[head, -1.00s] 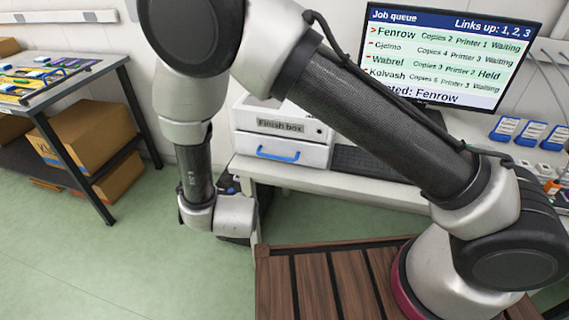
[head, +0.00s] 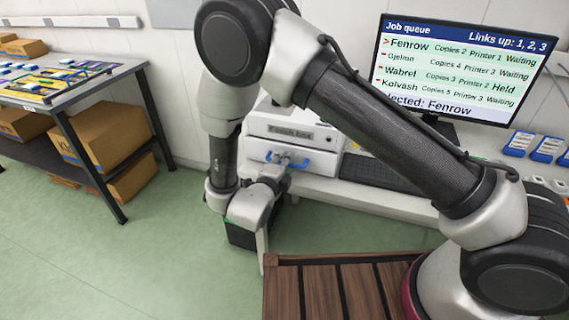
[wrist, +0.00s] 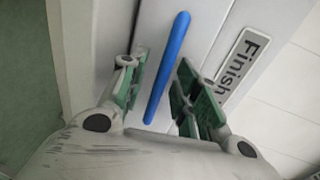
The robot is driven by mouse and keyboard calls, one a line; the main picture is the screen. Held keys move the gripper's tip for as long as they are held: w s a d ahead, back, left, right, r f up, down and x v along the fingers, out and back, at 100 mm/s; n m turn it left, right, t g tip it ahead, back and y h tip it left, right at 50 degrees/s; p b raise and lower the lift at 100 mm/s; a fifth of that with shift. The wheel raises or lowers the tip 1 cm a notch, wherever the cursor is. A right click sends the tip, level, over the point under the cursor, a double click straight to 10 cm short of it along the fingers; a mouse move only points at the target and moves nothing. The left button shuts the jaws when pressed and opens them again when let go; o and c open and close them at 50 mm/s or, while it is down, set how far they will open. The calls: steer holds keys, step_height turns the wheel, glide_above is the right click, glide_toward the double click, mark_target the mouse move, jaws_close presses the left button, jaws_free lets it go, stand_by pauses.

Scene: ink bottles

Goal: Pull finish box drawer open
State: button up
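The finish box (head: 292,127) is a white unit on the desk, with a "Finish box" label on its upper part. Its drawer (head: 318,163) is the lower white front and looks shut. The drawer's blue bar handle (wrist: 168,66) stands between my gripper's two fingers in the wrist view, and its ends also show in the head view (head: 300,165). My gripper (wrist: 158,95) is open, with a green-padded finger on each side of the handle. A gap shows between the handle and each finger. In the head view my gripper is at the drawer front, partly hidden by my wrist.
A monitor (head: 462,68) with a job queue and a black keyboard (head: 385,174) stand right of the finish box. A dark table (head: 72,95) with cardboard boxes (head: 105,137) is at the left. Green floor is clear between them.

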steer(key=shift+w, duration=0.15)
jaws_close()
steer(key=f+v, duration=0.2)
steer(key=v, duration=0.7)
steer(key=s+f+v, duration=0.1)
steer(key=f+v, duration=0.1)
steer(key=v, duration=0.7)
steer(key=shift+s+a, duration=0.2)
steer(key=shift+s, duration=0.1)
jaws_free()
steer(key=shift+r, duration=0.1)
